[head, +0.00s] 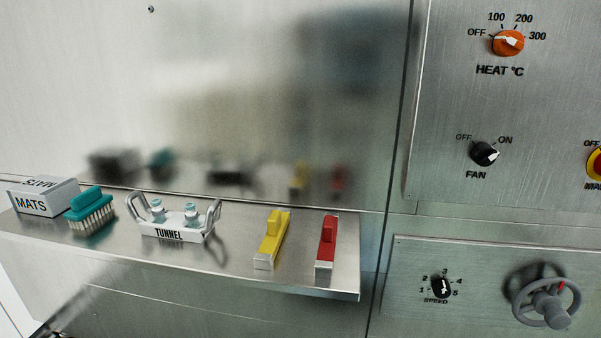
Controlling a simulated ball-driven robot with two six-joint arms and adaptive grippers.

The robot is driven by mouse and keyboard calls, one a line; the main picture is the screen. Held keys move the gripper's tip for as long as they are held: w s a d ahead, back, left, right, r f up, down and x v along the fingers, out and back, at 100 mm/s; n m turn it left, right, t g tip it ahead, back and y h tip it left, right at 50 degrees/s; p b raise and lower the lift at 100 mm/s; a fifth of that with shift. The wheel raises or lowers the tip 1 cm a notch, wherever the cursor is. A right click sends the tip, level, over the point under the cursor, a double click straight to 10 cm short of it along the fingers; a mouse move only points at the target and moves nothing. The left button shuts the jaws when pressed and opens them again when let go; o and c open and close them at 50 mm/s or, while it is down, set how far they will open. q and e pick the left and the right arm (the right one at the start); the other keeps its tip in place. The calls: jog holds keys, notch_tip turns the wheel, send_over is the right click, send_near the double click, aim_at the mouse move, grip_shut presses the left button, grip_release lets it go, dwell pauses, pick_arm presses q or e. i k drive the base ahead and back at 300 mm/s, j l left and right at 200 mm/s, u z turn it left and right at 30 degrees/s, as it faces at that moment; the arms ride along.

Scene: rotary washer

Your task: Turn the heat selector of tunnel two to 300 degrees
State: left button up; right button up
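The orange heat selector (508,43) is on the upper right steel panel, above the label HEAT °C. OFF, 100, 200 and 300 are marked around it from left over the top to right. Its white pointer lies roughly across the knob, with its left end toward OFF. It is too small to be sure which end points. No tunnel number shows beside it. Neither gripper is in the head view, and nothing touches the selector.
Below it are a black FAN knob (485,154), a partly cut-off red and yellow switch (596,165), a SPEED knob (441,288) and a grey handwheel (545,297). A steel shelf (340,283) juts out at left, holding a MATS box (42,199), a brush (90,208), a TUNNEL caddy (178,233), and yellow (272,240) and red (327,243) handled blocks.

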aim_at(509, 43)
jog(key=z, duration=1.25)
